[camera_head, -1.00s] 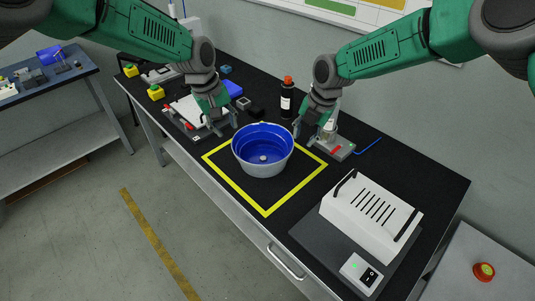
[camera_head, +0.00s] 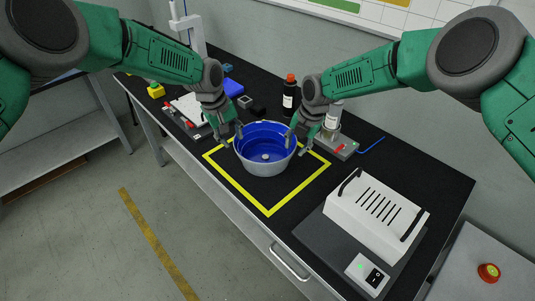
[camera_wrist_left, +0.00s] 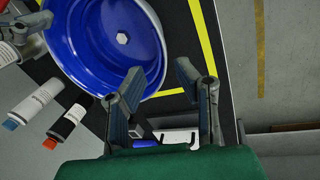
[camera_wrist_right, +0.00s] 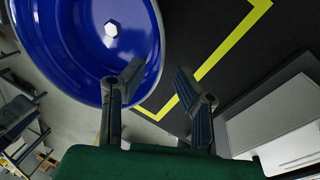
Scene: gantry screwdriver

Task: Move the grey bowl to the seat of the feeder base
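The grey bowl (camera_head: 265,171) has a blue inside with a small pale hexagon at its bottom. It stands upright on the black table within a yellow square. My left gripper (camera_head: 232,138) is open at its left rim; in the left wrist view the fingers (camera_wrist_left: 160,82) are apart, one overlapping the rim. My right gripper (camera_head: 298,143) is open at the right rim; in the right wrist view its fingers (camera_wrist_right: 155,85) are apart, one overlapping the rim. I cannot tell for certain which thing is the feeder base; a white slotted box (camera_head: 375,215) with two dark handles stands at right.
A switch box (camera_head: 367,273) sits in front of the white box. Dark and white bottles (camera_head: 289,95) and a small grey fixture (camera_head: 343,147) stand behind the bowl at right. A white panel device (camera_head: 190,110) is behind left. A red button (camera_head: 488,272) is at far right.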

